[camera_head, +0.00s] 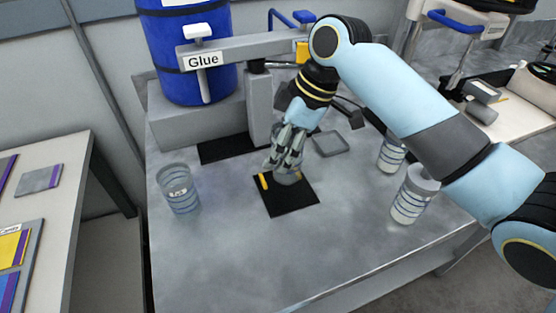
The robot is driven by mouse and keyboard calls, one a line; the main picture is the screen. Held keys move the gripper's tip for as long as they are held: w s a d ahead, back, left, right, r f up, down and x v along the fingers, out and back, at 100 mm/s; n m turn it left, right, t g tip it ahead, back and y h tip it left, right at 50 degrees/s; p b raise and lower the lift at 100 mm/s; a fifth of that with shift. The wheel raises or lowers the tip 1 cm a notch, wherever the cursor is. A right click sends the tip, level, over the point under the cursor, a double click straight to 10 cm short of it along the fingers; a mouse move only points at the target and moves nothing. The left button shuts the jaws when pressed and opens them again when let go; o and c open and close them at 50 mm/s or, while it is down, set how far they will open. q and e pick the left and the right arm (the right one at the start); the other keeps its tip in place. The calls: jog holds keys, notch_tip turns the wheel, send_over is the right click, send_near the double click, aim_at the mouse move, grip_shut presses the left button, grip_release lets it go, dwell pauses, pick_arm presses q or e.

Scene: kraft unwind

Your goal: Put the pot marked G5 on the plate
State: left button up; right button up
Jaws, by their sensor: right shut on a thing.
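My right gripper (286,158) reaches down from above and is shut on a clear pot (288,179). That pot is at the black square plate (290,202), which has a yellow mark near its left corner. Whether the pot touches the plate is hard to tell, and I cannot read a mark on it. Another clear pot with blue rings (180,198) stands at the left, with a small label I cannot read. Two more ringed pots, one farther back (391,156) and one nearer (408,206), stand at the right. My left gripper is not in view.
A blue drum (190,60) and a grey beam with a sign reading Glue (203,61) stand behind. A small grey square tray (331,144) lies behind the black plate. The front of the grey table (270,265) is clear. A side table (50,205) is at the left.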

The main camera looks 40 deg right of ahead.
jog(key=shift+w+f+p, duration=0.1)
jog(key=shift+f+p, duration=0.2)
jog(key=shift+f, duration=1.8)
jog(key=o, duration=1.2)
jog(key=shift+f, duration=0.15)
jog(key=b+v, duration=0.1)
jog(key=v, duration=1.1)
